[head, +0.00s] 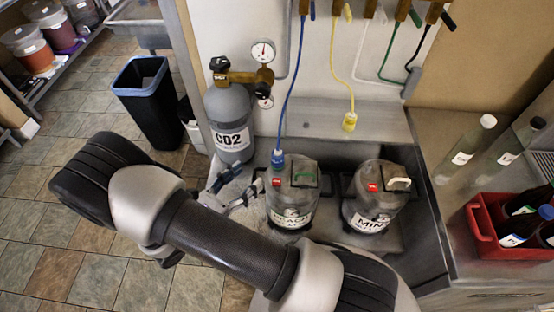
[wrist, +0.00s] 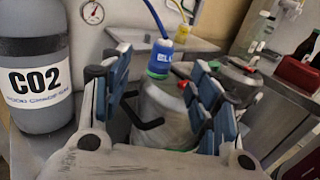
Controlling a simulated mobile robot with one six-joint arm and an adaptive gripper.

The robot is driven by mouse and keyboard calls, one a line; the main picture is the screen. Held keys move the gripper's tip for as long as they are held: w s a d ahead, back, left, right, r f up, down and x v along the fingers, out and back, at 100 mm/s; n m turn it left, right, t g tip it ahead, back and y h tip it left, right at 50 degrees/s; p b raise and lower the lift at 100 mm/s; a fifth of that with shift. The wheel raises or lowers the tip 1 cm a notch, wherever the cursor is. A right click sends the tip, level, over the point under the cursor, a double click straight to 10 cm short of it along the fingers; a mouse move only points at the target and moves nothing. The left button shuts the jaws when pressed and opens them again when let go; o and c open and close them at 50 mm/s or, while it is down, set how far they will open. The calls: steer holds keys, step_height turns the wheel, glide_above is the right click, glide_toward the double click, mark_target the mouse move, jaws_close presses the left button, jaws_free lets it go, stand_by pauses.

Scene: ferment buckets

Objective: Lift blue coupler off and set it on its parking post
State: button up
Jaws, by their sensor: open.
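The blue coupler (head: 277,160) sits on the top left of the keg labelled PEACH (head: 290,205), with a blue hose rising from it. In the wrist view the blue coupler (wrist: 160,58) shows upright beyond my fingers, its label partly readable. My gripper (head: 240,190) is left of the PEACH keg and a little below the coupler in the picture. In the wrist view my gripper (wrist: 162,85) is open, with a blue-padded finger on each side and nothing held; the coupler appears between them, farther off. I cannot pick out the coupler's parking post.
A CO2 cylinder (head: 229,120) with gauges stands at the left. The MINT keg (head: 373,197) is to the right in the steel sink (head: 425,225). A red crate (head: 485,225) of bottles is far right.

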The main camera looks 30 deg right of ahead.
mark_target(273, 159)
steer(key=b+x, duration=0.1)
steer(key=x, duration=0.6)
steer(key=shift+d, duration=0.1)
steer(key=x, duration=0.1)
steer(key=b+x, duration=0.1)
steer(key=x, duration=0.1)
steer(key=b+x, duration=0.1)
steer(key=shift+s+d+f, duration=0.2)
steer(key=shift+d+f, duration=0.2)
steer(key=shift+d, duration=0.1)
steer(key=shift+w+d, duration=0.15)
steer(key=shift+d, duration=0.1)
steer(key=shift+r, duration=0.1)
steer(key=c, duration=1.3)
steer(key=shift+r, duration=0.1)
step_height(273, 159, up, 20)
steer(key=p, duration=0.7)
